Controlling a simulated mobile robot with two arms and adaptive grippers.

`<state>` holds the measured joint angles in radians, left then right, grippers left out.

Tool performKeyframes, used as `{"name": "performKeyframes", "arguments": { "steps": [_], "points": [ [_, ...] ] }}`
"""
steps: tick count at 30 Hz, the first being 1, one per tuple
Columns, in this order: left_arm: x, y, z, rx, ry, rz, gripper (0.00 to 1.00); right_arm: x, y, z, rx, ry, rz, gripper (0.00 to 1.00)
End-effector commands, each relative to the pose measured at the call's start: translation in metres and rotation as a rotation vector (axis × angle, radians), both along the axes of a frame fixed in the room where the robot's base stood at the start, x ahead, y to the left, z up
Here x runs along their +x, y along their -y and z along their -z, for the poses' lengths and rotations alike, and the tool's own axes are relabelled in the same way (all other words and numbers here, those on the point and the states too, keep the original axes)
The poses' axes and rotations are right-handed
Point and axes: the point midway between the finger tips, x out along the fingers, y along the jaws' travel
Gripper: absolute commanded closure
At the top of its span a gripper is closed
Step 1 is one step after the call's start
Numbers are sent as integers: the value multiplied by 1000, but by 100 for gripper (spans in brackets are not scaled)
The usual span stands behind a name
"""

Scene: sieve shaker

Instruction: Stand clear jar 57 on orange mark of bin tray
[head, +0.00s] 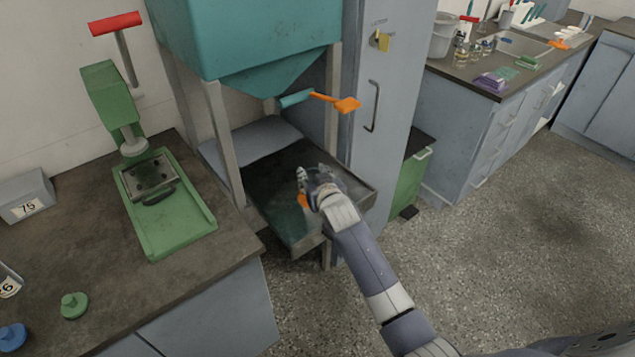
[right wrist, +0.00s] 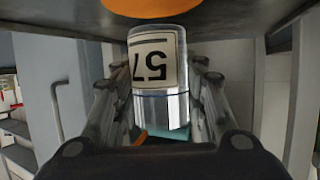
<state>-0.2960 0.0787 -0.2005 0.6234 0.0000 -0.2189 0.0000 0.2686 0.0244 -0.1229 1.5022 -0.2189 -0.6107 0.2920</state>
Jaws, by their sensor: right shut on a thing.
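Clear jar 57 (right wrist: 158,100) is between the fingers of my right gripper (right wrist: 157,72) in the right wrist view, and the gripper is shut on it. The jar's label reads upside down in that view. The orange mark (right wrist: 150,7) shows at the top edge, right at the jar's end; I cannot tell whether they touch. In the head view my right gripper (head: 316,183) is over the bin tray (head: 322,237). Part of the orange mark (head: 303,200) shows beside it. The jar is not clearly visible there. My left gripper is out of view.
The teal hopper (head: 255,35) hangs above the tray between grey legs (head: 223,140). An orange-ended lever (head: 346,104) sticks out above the tray's back right. A grey cabinet (head: 385,70) stands close on the right. A counter with a green press (head: 115,110) is on the left.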

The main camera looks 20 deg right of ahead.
Motion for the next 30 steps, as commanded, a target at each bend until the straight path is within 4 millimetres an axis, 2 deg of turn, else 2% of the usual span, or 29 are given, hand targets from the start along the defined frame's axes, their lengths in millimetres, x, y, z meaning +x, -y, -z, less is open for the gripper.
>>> {"name": "performKeyframes", "arguments": {
  "steps": [1, 3, 7, 15, 19, 20, 22, 30],
  "points": [
    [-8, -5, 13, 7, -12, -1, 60, -2, -2, 12, 0, 0, 0, 87],
    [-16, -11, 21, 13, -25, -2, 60, -4, -3, 20, 0, 0, 0, 87],
    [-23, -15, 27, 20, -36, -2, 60, -6, -5, 24, 0, 2, 0, 87],
    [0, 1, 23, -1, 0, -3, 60, -6, -6, 23, 0, 0, 0, 87],
    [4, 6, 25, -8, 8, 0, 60, -6, -5, 28, 0, -1, 0, 87],
    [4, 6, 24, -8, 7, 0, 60, -6, -5, 28, 0, -1, 1, 57],
    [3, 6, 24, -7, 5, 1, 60, -6, -5, 28, 0, -1, 1, 41],
    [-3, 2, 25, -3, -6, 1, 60, -6, -5, 27, 0, -1, 0, 41]
  ]
}}
